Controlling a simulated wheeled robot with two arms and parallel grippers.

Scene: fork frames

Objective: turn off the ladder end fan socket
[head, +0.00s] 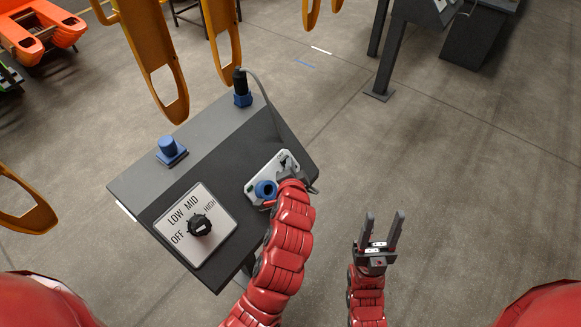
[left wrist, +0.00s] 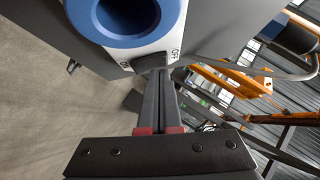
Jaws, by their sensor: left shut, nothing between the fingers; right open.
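A blue round socket (head: 264,189) sits on a light plate (head: 251,187) on the right part of a dark sloped control box. The left wrist view shows the socket (left wrist: 128,18) close up, with a dark switch (left wrist: 150,60) beside it between markings, one reading OFF. My left gripper (head: 289,173) is over the plate's right part and partly hides it. Its shut, empty fingertips (left wrist: 155,75) are at the switch; I cannot tell whether they touch it. My right gripper (head: 381,230) is open and empty, right of the box above the floor.
A knob (head: 199,226) on an OFF, LOW, MID, HIGH plate is at the box's left. A blue fitting (head: 171,149) and a black plug (head: 240,82) in a blue base, with a cable, are on the upper part. Orange frames (head: 150,50) hang behind.

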